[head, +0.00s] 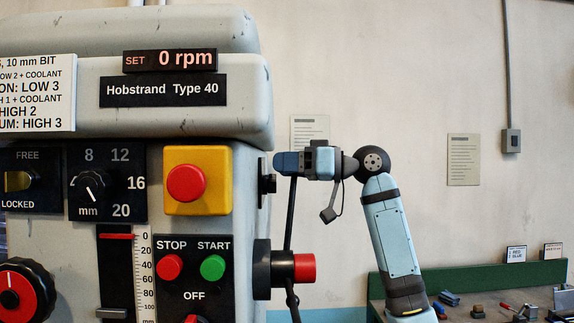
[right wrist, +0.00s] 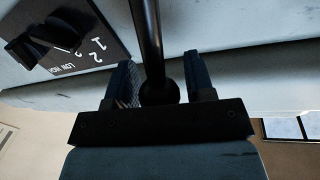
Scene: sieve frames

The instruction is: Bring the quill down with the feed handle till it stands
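The drill press's feed handle has a black hub with a red end cap (head: 304,267) and thin dark spokes. One spoke (head: 291,215) rises to my right gripper (head: 287,163), which comes from the right with its fingers level at the spoke's upper end. In the right wrist view the dark spoke (right wrist: 148,40) and its round knob (right wrist: 159,92) lie between the two fingers (right wrist: 160,78). The fingers look apart, with gaps beside the spoke. The quill itself is out of view. The red pointer (head: 117,237) on the depth scale stands at 0. My left gripper is not in view.
The press front carries a yellow stop box (head: 221,205) with a red button, red STOP (head: 170,267) and green START (head: 213,267) buttons. The speed display (head: 171,60) reads 0 rpm. The quill lock knob (head: 17,181) is at left, beside FREE and LOCKED. A bench (head: 465,310) stands at right.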

